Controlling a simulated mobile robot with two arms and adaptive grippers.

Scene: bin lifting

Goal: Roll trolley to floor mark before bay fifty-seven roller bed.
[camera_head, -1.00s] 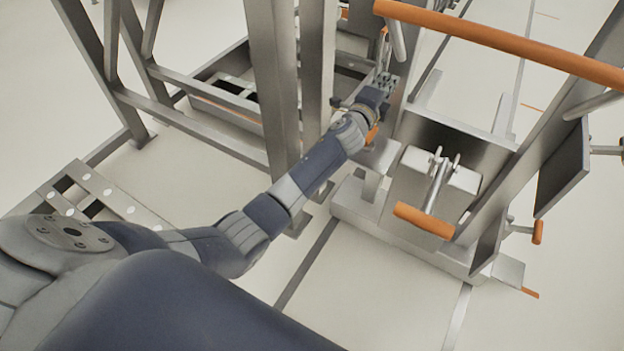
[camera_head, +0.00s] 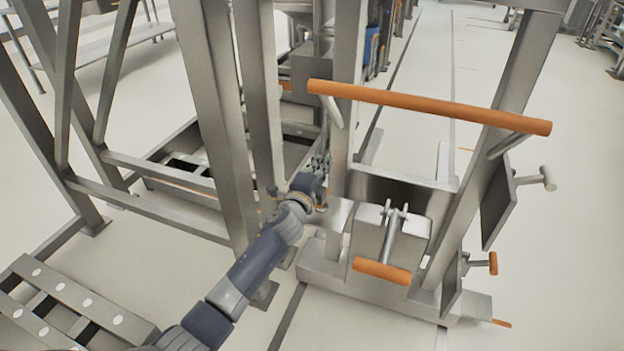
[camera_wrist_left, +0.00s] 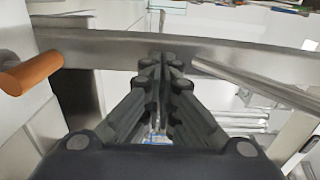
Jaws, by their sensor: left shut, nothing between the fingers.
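The trolley is a grey metal frame with a long orange push bar (camera_head: 430,107) across its top and a lower lever with an orange grip (camera_head: 382,271). Its grey base (camera_head: 350,285) stands on the floor. My left gripper (camera_head: 320,165) is beside the trolley's left upright, below the push bar. In the left wrist view its fingers (camera_wrist_left: 163,62) are closed together and empty, in front of a grey metal bar (camera_wrist_left: 210,52); contact cannot be told. A short orange floor mark (camera_head: 502,323) shows by the trolley's right base corner. My right gripper is out of view. No bay number is readable.
A grey post frame (camera_head: 215,110) stands close on the left of my arm. A beam with white dots (camera_head: 75,292) lies low at the left. Open floor (camera_head: 560,240) lies to the right.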

